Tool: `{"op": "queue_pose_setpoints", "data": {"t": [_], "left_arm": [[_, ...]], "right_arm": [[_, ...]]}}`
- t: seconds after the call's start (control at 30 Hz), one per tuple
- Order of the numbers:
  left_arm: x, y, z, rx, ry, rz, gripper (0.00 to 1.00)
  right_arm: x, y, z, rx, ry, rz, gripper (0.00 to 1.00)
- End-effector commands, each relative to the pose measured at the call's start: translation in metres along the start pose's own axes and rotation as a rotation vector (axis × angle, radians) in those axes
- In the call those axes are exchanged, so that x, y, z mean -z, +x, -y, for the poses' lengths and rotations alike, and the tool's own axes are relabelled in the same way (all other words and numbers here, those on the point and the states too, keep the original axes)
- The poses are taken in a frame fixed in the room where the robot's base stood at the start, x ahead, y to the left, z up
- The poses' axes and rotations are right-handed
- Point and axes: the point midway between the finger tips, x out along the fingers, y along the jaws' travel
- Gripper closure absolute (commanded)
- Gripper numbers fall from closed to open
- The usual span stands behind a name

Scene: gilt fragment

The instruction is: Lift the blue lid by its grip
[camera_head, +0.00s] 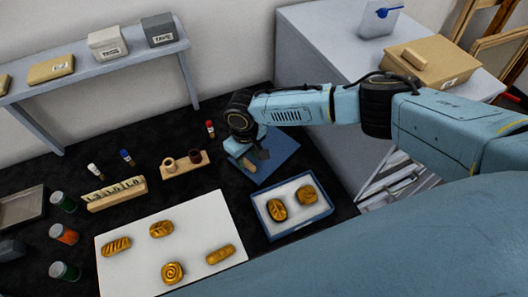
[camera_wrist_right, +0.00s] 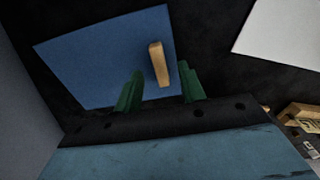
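The blue lid (camera_head: 281,155) lies flat on the dark table, below my right wrist. It also shows in the right wrist view (camera_wrist_right: 90,62), with a wooden bar grip (camera_wrist_right: 159,64) standing on it. My right gripper (camera_wrist_right: 160,88) is open, its two green fingers on either side of the grip's near end, with a gap visible on each side. In the head view, my right gripper (camera_head: 251,158) hides the lid's left part, and only a bit of the grip shows. My left gripper is not in view.
A blue-rimmed tray (camera_head: 269,222) with two golden pieces stands just in front of the lid. A white board (camera_head: 195,237) with several golden pieces lies front left. A wooden holder (camera_head: 184,167) and red-capped bottle (camera_head: 210,128) stand left of the lid. A grey cabinet (camera_head: 316,75) rises to the right.

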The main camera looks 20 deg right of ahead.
Motion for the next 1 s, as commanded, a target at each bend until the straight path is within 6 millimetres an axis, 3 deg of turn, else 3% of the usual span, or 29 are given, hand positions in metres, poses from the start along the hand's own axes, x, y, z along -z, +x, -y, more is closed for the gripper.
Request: {"op": "queue_pose_setpoints", "data": {"t": [0.17,0.43,0.73,1.0], "left_arm": [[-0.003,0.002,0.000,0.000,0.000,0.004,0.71],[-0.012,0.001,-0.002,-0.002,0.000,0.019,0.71],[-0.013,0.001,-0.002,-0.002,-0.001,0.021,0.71],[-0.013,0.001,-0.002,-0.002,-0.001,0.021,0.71]], "right_arm": [[0.000,0.021,0.000,0.000,0.002,0.001,0.60],[0.000,0.022,0.000,0.001,0.001,0.000,0.61],[0.000,0.022,0.000,0.001,0.001,0.000,1.00],[0.000,0.021,0.000,0.000,0.001,-0.001,1.00]]}}
